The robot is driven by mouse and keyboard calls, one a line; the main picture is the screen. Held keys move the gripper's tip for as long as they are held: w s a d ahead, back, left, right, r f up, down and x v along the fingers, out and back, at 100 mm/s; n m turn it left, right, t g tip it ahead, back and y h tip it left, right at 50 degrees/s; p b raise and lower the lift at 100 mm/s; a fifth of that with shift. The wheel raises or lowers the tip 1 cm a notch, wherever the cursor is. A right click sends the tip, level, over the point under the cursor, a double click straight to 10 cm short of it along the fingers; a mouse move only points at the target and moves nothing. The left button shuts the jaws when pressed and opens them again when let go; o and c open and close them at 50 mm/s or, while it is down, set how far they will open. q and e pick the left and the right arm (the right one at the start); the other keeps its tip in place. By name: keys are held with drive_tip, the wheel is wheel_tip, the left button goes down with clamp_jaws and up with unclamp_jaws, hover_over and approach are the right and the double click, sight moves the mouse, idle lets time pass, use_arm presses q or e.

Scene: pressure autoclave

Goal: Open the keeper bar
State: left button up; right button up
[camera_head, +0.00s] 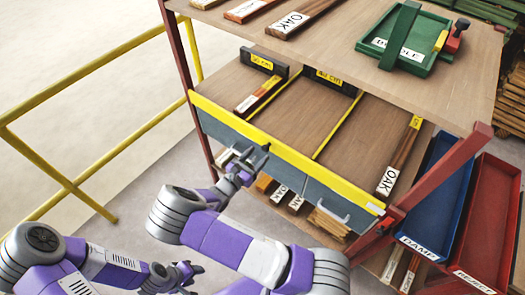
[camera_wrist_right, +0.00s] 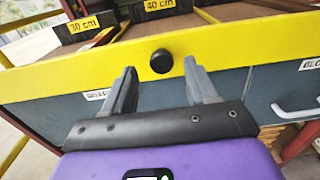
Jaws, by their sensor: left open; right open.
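The keeper bar is a long yellow bar (camera_head: 318,170) along the front edge of the wooden shelf. In the right wrist view the yellow bar (camera_wrist_right: 240,45) spans the picture and carries a round black knob (camera_wrist_right: 161,61). My right gripper (camera_head: 254,160) is close in front of the bar. In the right wrist view its two fingers (camera_wrist_right: 158,82) are open and apart, just below and either side of the knob, with nothing between them. My left gripper (camera_head: 192,271) is low at the lower left, away from the bar, and looks open and empty.
Below the bar are grey drawers (camera_wrist_right: 262,88) with a light handle (camera_wrist_right: 297,108). Divided bays on the shelf (camera_head: 305,105) hold wood strips (camera_head: 262,95). Blue (camera_head: 437,190) and red (camera_head: 490,225) bins stand at the right. A yellow railing (camera_head: 75,77) runs at the left.

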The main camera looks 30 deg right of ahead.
sight(264, 149)
drive_tip(key=shift+x, duration=1.85)
clamp_jaws()
